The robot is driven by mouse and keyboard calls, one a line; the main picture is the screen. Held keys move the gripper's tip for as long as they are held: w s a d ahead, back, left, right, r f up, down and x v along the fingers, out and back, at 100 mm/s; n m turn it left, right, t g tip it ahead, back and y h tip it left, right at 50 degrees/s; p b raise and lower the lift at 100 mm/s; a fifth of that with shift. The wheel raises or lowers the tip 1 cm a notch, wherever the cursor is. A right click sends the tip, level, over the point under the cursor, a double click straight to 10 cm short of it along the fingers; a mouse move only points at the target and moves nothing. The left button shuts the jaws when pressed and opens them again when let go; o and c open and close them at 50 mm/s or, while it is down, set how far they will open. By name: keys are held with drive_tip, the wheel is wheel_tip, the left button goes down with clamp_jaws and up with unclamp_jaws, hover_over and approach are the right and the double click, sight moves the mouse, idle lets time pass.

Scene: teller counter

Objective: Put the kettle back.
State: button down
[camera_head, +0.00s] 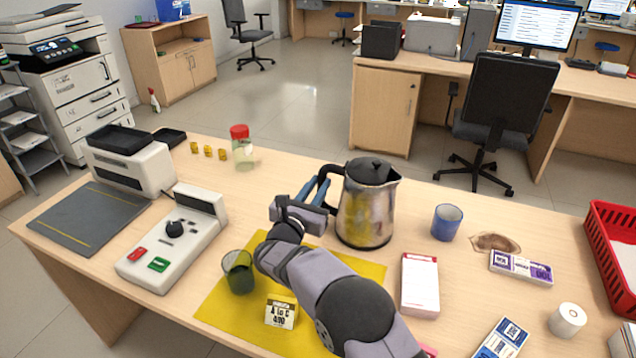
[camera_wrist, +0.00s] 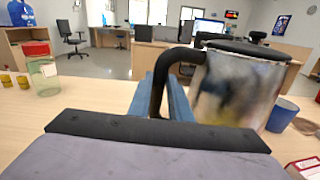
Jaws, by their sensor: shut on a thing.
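The kettle (camera_head: 366,210) is silver metal with a black lid, a spout on the right and a black handle on the left. It is upright near the middle of the counter; whether its base touches the counter or the yellow mat (camera_head: 228,300) is hard to tell. My gripper (camera_head: 318,190) is shut on the kettle's handle from the left. In the wrist view, the black handle (camera_wrist: 160,84) passes between the blue fingers, and the kettle body (camera_wrist: 238,88) fills the right side. The lower end of the handle is hidden.
A green glass (camera_head: 238,272) and a small A to C box (camera_head: 281,312) stand on the mat. A blue cup (camera_head: 446,222), a brown stain (camera_head: 495,243) and a white-and-red pad (camera_head: 420,284) are right of the kettle. A red-lidded jar (camera_head: 242,148) stands behind left.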

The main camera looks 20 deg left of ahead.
drive_tip(key=shift+r, duration=0.25)
drive_tip(key=c, duration=1.9)
unclamp_jaws()
drive_tip(key=shift+f, duration=0.35)
drive_tip(key=shift+o, duration=1.3)
drive_tip(key=shift+r, duration=0.15)
drive_tip(key=s+b, duration=0.1)
drive_tip(key=s, duration=1.1)
drive_tip(key=shift+d, duration=0.1)
